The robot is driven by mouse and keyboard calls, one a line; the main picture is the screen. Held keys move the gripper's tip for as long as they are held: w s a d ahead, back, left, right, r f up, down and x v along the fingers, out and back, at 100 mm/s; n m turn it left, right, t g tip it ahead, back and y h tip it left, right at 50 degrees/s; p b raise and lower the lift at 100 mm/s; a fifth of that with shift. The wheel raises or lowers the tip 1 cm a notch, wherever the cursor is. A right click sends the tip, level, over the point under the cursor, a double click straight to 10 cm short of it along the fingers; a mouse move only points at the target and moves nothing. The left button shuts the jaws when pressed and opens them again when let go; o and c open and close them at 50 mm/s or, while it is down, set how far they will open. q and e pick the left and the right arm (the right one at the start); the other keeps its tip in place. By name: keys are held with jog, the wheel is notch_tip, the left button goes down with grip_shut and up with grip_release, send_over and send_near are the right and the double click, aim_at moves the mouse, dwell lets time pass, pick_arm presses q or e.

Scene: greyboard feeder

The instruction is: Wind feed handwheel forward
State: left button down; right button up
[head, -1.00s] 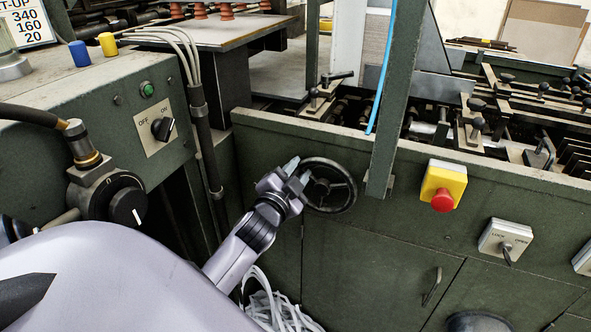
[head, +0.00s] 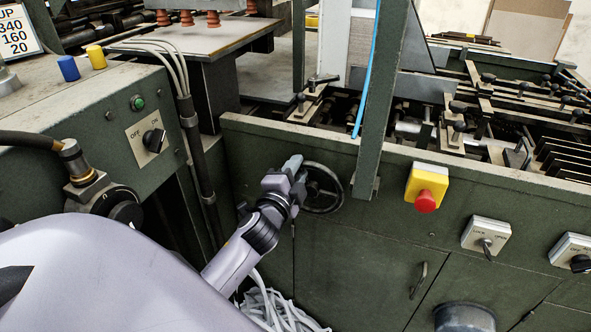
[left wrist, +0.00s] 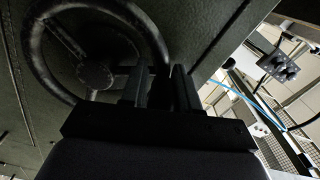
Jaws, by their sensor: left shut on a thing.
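The feed handwheel (head: 323,188) is a dark spoked wheel on the front of the green machine panel. It also shows in the left wrist view (left wrist: 95,75), with its rim, spokes and hub. My left gripper (head: 296,168) is at the wheel's upper left side in the head view. In the left wrist view its fingers (left wrist: 160,88) are at the rim, shut on it; the exact contact is dark and partly hidden. My right gripper is not in view.
A green post (head: 377,110) stands just right of the wheel. A yellow box with a red button (head: 425,201) and a lock switch (head: 485,236) sit further right. A control box (head: 105,125) with a knob and hanging cables is at the left. White strips (head: 275,309) lie below.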

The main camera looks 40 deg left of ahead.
pick_arm(q)
jog(key=shift+a+r, duration=0.2)
jog(key=shift+a, duration=0.1)
jog(key=c, duration=0.9)
grip_release()
jog(key=shift+s, duration=0.1)
jog(key=shift+d+f, duration=0.1)
jog(key=shift+d, duration=0.05)
jog(key=shift+s+d, duration=0.1)
jog(key=shift+s, duration=0.15)
jog(key=shift+b+v, duration=0.4)
jog(key=shift+v, duration=2.9)
